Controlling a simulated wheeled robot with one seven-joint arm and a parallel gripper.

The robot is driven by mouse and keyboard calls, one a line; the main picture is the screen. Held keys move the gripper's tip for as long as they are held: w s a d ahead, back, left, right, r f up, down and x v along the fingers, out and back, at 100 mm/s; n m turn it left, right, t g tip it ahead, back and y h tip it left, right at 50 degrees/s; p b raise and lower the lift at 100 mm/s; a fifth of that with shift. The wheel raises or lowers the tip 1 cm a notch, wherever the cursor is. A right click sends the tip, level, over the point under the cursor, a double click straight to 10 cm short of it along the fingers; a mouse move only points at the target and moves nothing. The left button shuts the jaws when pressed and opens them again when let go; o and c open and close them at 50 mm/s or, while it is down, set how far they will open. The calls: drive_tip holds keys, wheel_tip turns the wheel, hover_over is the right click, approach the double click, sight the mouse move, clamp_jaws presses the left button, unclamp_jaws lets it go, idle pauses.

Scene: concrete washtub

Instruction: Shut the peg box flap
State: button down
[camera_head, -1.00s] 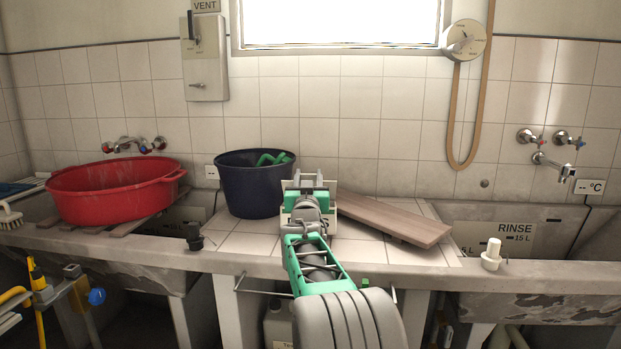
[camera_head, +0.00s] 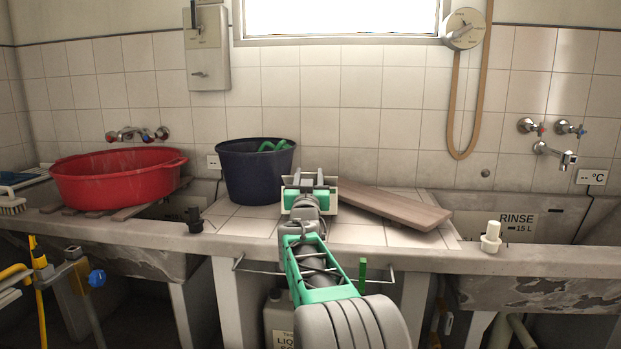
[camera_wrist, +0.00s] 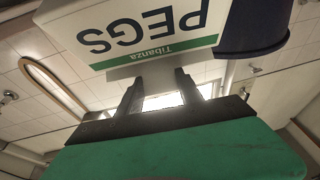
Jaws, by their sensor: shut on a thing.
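The peg box (camera_wrist: 135,35) is pale with a green band and the label PEGS, which appears upside down in the wrist view. In the head view, only part of the pale box (camera_head: 331,208) shows behind my gripper, on the tiled counter. My gripper (camera_head: 306,181) is in front of it. In the wrist view my gripper's two dark fingers (camera_wrist: 158,88) reach to a pale part at the box's edge and are shut on it. I take this part to be the flap, but cannot tell its angle. The box's opening and inside are hidden.
A dark blue bucket (camera_head: 252,172) stands close behind the box on the left. A brown board (camera_head: 395,208) lies close on the right. A red tub (camera_head: 115,178) sits farther left. A white peg-like fitting (camera_head: 491,238) stands on the right ledge.

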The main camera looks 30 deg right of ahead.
drive_tip(key=shift+w+f, duration=0.1)
drive_tip(key=shift+f, duration=0.25)
drive_tip(key=c, duration=1.1)
unclamp_jaws()
drive_tip(key=shift+a, duration=0.1)
drive_tip(key=o, duration=0.3)
drive_tip(key=shift+r, duration=0.25)
drive_tip(key=shift+o, duration=0.2)
drive_tip(key=p+v, duration=0.1)
drive_tip(key=v, duration=0.6)
drive_tip(key=shift+s+a, duration=0.15)
drive_tip(key=shift+s, duration=0.2)
